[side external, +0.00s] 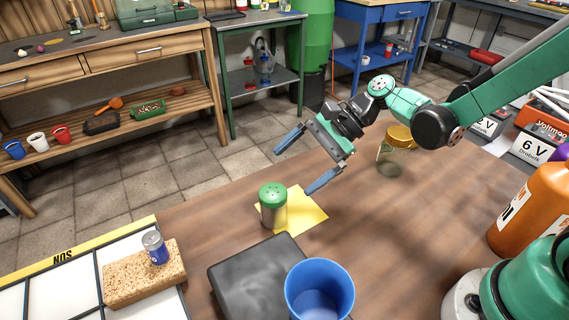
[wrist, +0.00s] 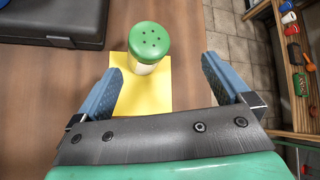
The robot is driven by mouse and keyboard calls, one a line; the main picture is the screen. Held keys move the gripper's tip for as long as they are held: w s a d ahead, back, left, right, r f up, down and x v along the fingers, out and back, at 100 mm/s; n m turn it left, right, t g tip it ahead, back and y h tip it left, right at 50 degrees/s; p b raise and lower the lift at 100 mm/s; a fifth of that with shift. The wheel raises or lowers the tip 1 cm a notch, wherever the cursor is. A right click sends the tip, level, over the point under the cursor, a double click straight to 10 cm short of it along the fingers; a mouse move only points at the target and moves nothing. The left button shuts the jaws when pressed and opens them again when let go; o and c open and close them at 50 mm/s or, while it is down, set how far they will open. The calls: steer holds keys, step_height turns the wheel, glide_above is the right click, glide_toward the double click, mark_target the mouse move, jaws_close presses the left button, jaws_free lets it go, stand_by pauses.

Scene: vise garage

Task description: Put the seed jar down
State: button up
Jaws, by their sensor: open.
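A jar with a green perforated lid (side external: 273,208), which I take to be the seed jar, stands upright on a yellow sheet (side external: 309,213) on the brown table. In the wrist view the jar (wrist: 150,43) is seen from above, just beyond the fingertips and roughly between their lines, with the yellow sheet (wrist: 157,92) under and around it. My gripper (side external: 293,173) is open and empty, its two blue fingers apart from the jar. In the side view it hangs above and to the right of the jar.
A dark case (side external: 262,278) and a blue cup (side external: 320,292) are in front of the jar. A gold-lidded glass jar (side external: 393,155) stands behind right. The table's right middle is clear.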

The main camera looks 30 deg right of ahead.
mark_target(261, 206)
steer(key=shift+w+a+f+m+g+y, duration=0.1)
steer(key=shift+a+f+m+g+y, duration=0.15)
steer(key=shift+f+m+y, duration=0.3)
steer(key=shift+w+a+f+m+g+y, duration=0.15)
steer(key=shift+a+f+m+y, duration=0.2)
steer(key=shift+f+m+y, duration=0.25)
steer(key=shift+s+a+f+m+g+y, duration=0.35)
steer(key=shift+f+m+y, duration=0.15)
steer(key=shift+m+y, duration=0.2)
steer(key=x, duration=0.5)
steer(key=shift+a+f, duration=0.15)
steer(key=shift+a, duration=0.1)
jaws_close()
